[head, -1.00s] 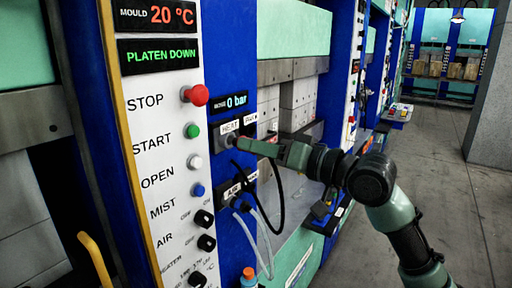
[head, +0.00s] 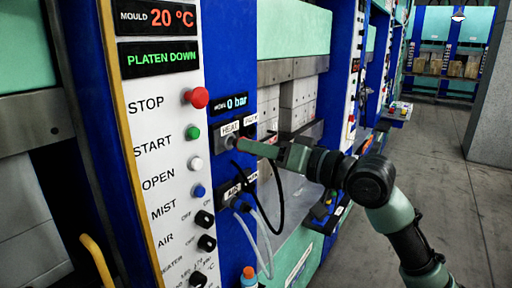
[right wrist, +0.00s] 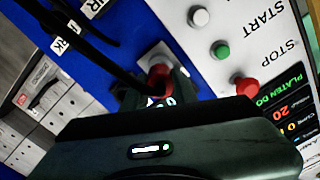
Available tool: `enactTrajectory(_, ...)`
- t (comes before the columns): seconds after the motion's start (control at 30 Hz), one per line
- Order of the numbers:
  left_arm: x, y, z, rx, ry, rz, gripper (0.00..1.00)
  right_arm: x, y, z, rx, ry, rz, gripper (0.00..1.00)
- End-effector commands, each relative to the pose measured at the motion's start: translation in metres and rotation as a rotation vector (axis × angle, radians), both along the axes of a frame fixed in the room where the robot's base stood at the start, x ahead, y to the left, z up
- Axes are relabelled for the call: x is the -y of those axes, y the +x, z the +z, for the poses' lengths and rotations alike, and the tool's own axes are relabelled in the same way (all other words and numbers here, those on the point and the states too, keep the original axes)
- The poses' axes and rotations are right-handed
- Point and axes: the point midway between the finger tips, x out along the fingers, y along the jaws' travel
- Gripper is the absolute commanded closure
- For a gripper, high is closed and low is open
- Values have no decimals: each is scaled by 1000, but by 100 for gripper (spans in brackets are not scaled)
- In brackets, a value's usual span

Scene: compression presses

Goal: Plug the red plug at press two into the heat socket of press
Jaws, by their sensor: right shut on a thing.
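My right gripper (head: 273,150) is shut on the red plug (head: 256,147), level with the HEAT label on the blue press column. The plug points left at the grey heat socket (head: 230,141), just under that label. Its front end meets or nearly meets the socket; I cannot tell how deep it sits. In the right wrist view the red plug (right wrist: 159,80) shows beyond the gripper (right wrist: 160,100), in front of the socket's pale plate (right wrist: 154,56). A black cable hangs below the plug. My left gripper is not in view.
The white button panel (head: 160,150) with a red stop button (head: 196,97) stands left of the socket. Below, the air fitting (head: 236,198) carries clear hoses. A bottle with an orange cap (head: 249,276) stands lower down. The floor aisle (head: 440,190) at right is open.

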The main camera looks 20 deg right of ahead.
Motion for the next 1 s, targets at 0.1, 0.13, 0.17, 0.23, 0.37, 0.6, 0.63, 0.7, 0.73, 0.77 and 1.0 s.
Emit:
enactTrajectory(0.1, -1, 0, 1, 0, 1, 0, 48, 0, 0, 0, 1, -1, 0, 100)
enactTrajectory(0.13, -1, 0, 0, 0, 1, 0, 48, 0, 0, 0, 1, -1, 0, 100)
enactTrajectory(0.17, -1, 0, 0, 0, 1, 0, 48, 0, 0, 0, 1, -1, 0, 100)
enactTrajectory(0.23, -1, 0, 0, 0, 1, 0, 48, 0, 0, 0, 1, -1, 0, 100)
enactTrajectory(0.37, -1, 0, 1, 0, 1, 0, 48, -1, 1, 0, 0, 0, 0, 100)
enactTrajectory(0.6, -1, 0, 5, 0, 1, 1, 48, -4, 5, 1, 0, 0, 1, 100)
enactTrajectory(0.63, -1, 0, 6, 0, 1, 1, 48, -4, 5, 1, 0, 0, 1, 100)
enactTrajectory(0.7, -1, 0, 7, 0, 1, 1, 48, -5, 7, 1, 0, 0, 0, 100)
enactTrajectory(0.73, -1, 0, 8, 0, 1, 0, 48, -6, 7, 1, 0, 0, 0, 100)
enactTrajectory(0.77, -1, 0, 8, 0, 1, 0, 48, -6, 8, 1, 0, 0, 0, 100)
enactTrajectory(1.0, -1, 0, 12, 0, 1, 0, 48, -10, 13, 1, 0, 0, 1, 100)
